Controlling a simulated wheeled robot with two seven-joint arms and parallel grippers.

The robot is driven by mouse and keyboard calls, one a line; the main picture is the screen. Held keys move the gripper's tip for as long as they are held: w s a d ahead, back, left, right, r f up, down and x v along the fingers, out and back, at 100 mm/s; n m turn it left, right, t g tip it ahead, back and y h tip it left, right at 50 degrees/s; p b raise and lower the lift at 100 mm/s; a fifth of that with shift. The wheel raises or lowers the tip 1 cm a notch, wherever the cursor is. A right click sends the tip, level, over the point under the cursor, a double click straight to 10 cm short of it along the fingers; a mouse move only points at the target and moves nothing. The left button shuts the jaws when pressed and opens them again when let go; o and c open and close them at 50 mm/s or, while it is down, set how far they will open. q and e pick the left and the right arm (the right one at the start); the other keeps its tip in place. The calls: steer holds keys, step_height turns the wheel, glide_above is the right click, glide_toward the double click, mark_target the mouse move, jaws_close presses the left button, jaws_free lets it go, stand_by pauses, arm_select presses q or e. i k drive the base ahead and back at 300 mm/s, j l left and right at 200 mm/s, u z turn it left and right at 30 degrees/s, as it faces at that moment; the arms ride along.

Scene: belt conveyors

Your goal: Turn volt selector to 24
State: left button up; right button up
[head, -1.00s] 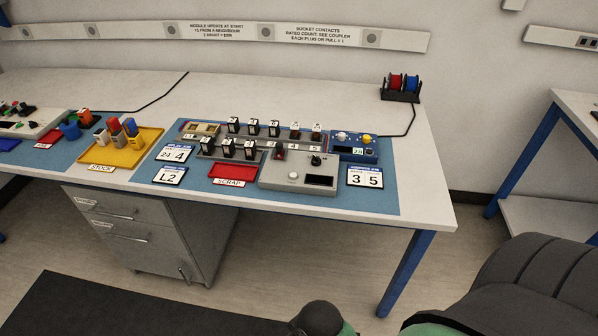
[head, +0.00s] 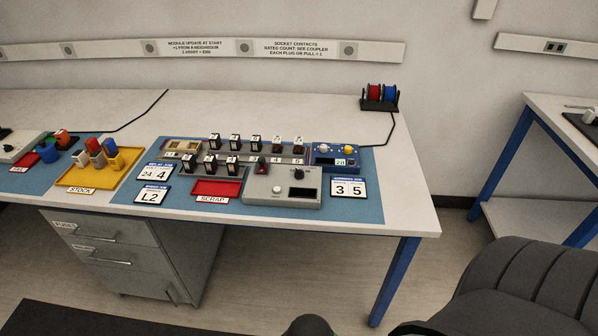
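A blue unit (head: 324,160) stands at the right end of the module row on the bench. It has a white knob (head: 322,148), a yellow knob (head: 349,149) and a small display (head: 340,162) that seems to read 20 or 28. A grey control box (head: 258,190) in front carries a black knob (head: 299,174), a white button (head: 277,189) and a dark display (head: 302,192). I cannot tell which knob is the volt selector, nor read any pointer. A card (head: 154,173) at the left shows 24 and 4. Neither gripper is in view.
A red scrap tray (head: 217,188) lies left of the grey box, with upright black-and-white modules behind it. A yellow stock tray (head: 84,178) is further left. A cable spool rack (head: 379,103) stands at the back right.

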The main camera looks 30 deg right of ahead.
mark_target(299, 174)
steer(key=z, duration=0.4)
steer(key=l+z, duration=0.15)
steer(key=z, duration=0.6)
steer(key=l+z, duration=0.15)
steer(key=z, duration=0.25)
steer(key=l+z, duration=0.15)
steer(key=l, duration=0.4)
